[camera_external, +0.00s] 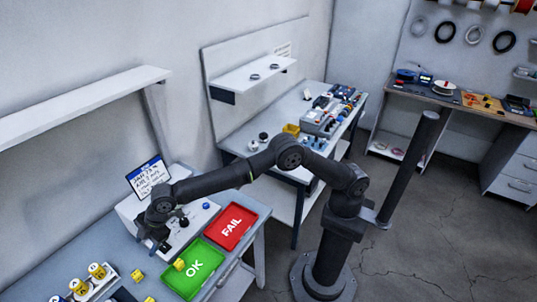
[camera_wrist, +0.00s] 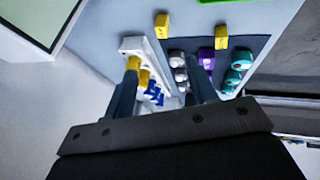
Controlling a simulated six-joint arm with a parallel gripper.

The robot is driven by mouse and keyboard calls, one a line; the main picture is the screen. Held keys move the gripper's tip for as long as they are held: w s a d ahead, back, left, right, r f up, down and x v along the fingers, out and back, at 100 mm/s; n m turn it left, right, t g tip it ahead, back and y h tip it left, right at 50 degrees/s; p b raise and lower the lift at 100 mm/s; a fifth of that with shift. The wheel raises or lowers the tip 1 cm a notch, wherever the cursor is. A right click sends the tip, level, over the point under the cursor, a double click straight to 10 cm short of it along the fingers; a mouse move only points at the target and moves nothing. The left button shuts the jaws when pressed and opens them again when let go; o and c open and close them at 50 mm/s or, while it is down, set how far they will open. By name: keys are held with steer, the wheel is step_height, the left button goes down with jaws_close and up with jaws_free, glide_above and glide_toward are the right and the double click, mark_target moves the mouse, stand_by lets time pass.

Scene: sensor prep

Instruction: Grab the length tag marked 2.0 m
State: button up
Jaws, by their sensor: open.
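Small yellow blocks lie on the workbench in the external view, one (camera_external: 138,275) left of the green tray and one (camera_external: 180,264) at the tray's edge. In the wrist view, yellow blocks show at the top left (camera_wrist: 162,25) and top right (camera_wrist: 221,36). No 2.0 m marking is legible, so I cannot tell which thing is that tag. A white rack (camera_wrist: 132,44) with yellow and blue pieces shows between and beyond my fingers. My gripper (camera_wrist: 166,82) is open, with nothing seen held. In the external view my gripper (camera_external: 162,240) hangs over the bench, left of the trays.
The green OK tray (camera_external: 207,279) and red FAIL tray (camera_external: 249,216) lie on the bench. A sign (camera_external: 149,177) stands behind. Yellow-topped items (camera_external: 97,271) stand in a rack at lower left. A purple piece (camera_wrist: 206,58) and teal pieces (camera_wrist: 232,80) lie on a dark mat.

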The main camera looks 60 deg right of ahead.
glide_above(137, 273)
steer(key=s+d, duration=0.1)
steer(key=d, duration=0.2)
steer(key=f, duration=0.9)
steer(key=shift+s+a+f, duration=0.1)
steer(key=shift+s+a, duration=0.1)
steer(key=shift+s+x, duration=0.1)
steer(key=shift+x, duration=1.2)
steer(key=shift+s+x, duration=0.15)
steer(key=shift+x, duration=1.2)
jaws_close()
